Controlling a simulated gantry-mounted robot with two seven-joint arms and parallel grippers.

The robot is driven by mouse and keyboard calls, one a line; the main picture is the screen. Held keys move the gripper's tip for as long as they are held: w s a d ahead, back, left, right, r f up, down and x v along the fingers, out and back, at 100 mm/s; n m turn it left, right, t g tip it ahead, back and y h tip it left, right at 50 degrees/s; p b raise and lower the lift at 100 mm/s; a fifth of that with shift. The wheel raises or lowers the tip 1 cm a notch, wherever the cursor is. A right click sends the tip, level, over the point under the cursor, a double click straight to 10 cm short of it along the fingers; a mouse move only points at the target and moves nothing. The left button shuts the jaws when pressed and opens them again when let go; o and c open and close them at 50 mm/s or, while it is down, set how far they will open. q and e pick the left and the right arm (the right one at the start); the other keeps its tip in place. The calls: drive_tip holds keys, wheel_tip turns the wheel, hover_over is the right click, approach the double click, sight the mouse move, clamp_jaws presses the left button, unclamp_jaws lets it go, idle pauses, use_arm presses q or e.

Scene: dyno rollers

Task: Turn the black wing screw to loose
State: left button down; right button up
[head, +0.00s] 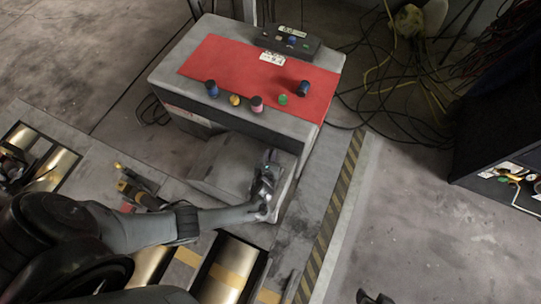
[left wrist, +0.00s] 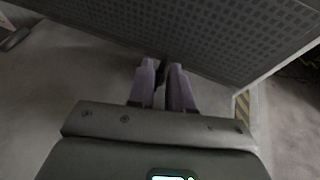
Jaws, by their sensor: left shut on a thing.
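My left gripper (head: 267,172) reaches the front of the low grey box under the red-topped cabinet. In the left wrist view its two fingers (left wrist: 161,68) are close together, pointing at the dark perforated panel. They are shut on a small dark piece, which I take as the black wing screw (left wrist: 161,74). It is mostly hidden between the fingertips, and its turn angle cannot be made out. In the head view the gripper covers the screw. My right gripper (head: 374,298) shows only as two dark tips, apart and empty, at the bottom edge.
The grey cabinet (head: 170,75) has a red top (head: 225,62) with several coloured knobs and a black control box (head: 288,42). Metal rollers (head: 228,272) lie in the floor. A yellow-black stripe (head: 335,210) runs at right. Cables (head: 395,90) tangle behind; open floor lies right.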

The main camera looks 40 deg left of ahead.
use_arm(q)
drive_tip(key=c, duration=1.3)
unclamp_jaws()
drive_tip(key=shift+a, duration=0.2)
drive_tip(key=shift+o, duration=1.3)
drive_tip(key=shift+a, duration=0.1)
drive_tip(key=shift+d, duration=0.2)
drive_tip(key=shift+s+d+r+p, duration=0.15)
drive_tip(key=shift+s+r+p, duration=0.05)
drive_tip(key=shift+p, duration=0.1)
drive_tip(key=p+v, duration=0.5)
drive_tip(key=v, duration=0.3)
drive_tip(key=shift+s+r, duration=0.2)
drive_tip(key=shift+s, duration=0.15)
drive_tip(key=shift+p+v, duration=0.45)
drive_tip(key=shift+v, duration=0.3)
drive_tip(key=shift+f, duration=0.1)
